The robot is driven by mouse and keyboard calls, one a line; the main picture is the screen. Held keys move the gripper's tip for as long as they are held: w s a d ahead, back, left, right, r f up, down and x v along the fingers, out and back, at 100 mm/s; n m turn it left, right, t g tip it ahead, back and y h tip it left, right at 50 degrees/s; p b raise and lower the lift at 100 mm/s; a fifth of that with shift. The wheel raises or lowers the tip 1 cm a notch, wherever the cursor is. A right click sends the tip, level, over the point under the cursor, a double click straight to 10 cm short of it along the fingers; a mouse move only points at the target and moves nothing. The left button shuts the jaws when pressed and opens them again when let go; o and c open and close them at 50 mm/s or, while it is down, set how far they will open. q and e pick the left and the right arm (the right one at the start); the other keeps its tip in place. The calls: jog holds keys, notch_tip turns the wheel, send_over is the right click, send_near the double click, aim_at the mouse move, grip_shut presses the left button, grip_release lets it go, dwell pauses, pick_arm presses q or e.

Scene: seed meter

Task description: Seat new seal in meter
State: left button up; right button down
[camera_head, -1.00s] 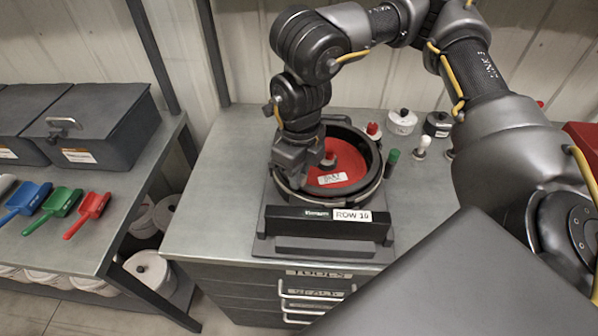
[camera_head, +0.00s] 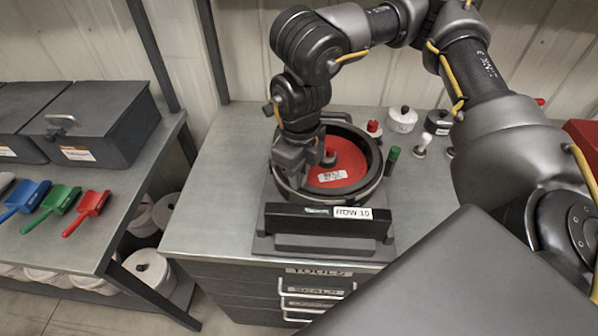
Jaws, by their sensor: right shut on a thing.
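The seed meter (camera_head: 277,227) sits on the grey cabinet top, with a front bar labelled ROW 10. A black ring (camera_head: 373,155), seemingly the seal, lies around the disc at the housing's rim. My right gripper (camera_head: 290,166) reaches down over the left side of the housing and is shut on this ring. Its fingertips are partly hidden, and whether the ring sits fully flush cannot be told. My left gripper is out of view.
A green-capped item (camera_head: 392,160), a white-knobbed item (camera_head: 422,145), a red-topped item (camera_head: 374,129) and a white canister (camera_head: 402,119) stand close right of the meter. Coloured scoops (camera_head: 88,212) and grey boxes (camera_head: 92,125) are on the left bench. The cabinet top left of the meter is clear.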

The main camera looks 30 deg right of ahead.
jog(key=shift+f, duration=0.3)
jog(key=shift+s+f+b, duration=0.25)
jog(key=shift+s+b, duration=0.05)
jog(key=shift+b, duration=0.05)
